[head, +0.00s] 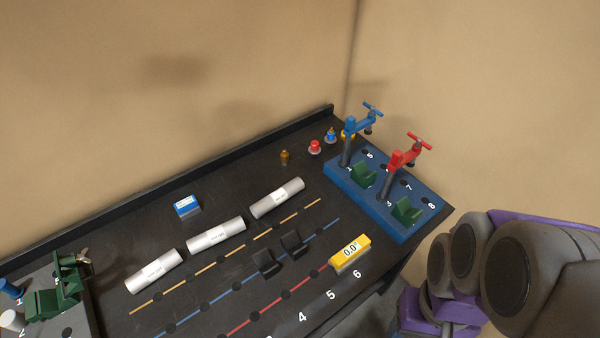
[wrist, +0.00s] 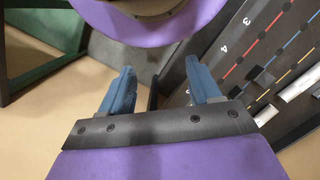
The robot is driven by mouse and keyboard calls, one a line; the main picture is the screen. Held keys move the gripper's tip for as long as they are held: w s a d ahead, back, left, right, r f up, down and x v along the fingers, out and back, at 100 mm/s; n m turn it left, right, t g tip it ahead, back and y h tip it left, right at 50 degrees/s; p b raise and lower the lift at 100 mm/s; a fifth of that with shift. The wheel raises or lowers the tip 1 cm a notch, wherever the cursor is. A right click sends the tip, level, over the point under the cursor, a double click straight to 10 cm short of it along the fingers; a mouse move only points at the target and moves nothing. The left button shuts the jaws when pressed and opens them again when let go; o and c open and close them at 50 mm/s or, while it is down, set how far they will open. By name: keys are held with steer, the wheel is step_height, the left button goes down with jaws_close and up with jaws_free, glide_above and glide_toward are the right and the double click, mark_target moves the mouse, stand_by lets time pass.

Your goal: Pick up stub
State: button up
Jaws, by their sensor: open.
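Three silver cylinders with white labels lie in a row on the black table: the left one (head: 153,271), the middle one (head: 216,236) and the right one (head: 277,198). A short white cylindrical piece (head: 12,320) sits at the far left, partly cut off. I cannot tell which piece is the stub. My gripper (wrist: 162,88) shows its two blue fingers wide apart with nothing between them. It is off the table's side, over the floor. In the wrist view a silver cylinder (wrist: 299,86) lies on the table to its right. The head view does not show my fingers.
A blue base (head: 385,205) with blue and red clamps and green V-blocks stands at the table's right end. A yellow gauge reading 0.0 (head: 350,254), black blocks (head: 279,254) and a blue-white box (head: 187,207) are on the table. A green fixture (head: 62,290) is left.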

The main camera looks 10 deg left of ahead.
steer(key=w+a+m+t+b, duration=0.1)
steer(key=w+a, duration=0.2)
steer(key=w, duration=0.5)
steer(key=w+a+m, duration=0.1)
steer(key=w+a, duration=0.2)
steer(key=w, duration=0.6)
steer(key=m+t+y+b, duration=0.1)
steer(key=m+t+b, duration=0.15)
steer(key=m, duration=0.25)
glide_above(279, 193)
steer(key=s+d, duration=0.1)
steer(key=s, duration=0.1)
step_height(279, 193, down, 12)
steer(key=shift+g, duration=0.25)
steer(key=f+b, duration=0.1)
steer(key=f, duration=0.3)
steer(key=w+f+b, duration=0.1)
steer(key=f, duration=0.3)
steer(key=a+f+b, duration=0.1)
steer(key=f, duration=0.3)
steer(key=shift+w+a, duration=0.1)
steer(key=shift+w, duration=0.2)
steer(key=f+b, duration=0.2)
steer(key=f, duration=0.3)
steer(key=shift+w+f, duration=0.15)
steer(key=shift+w, duration=0.05)
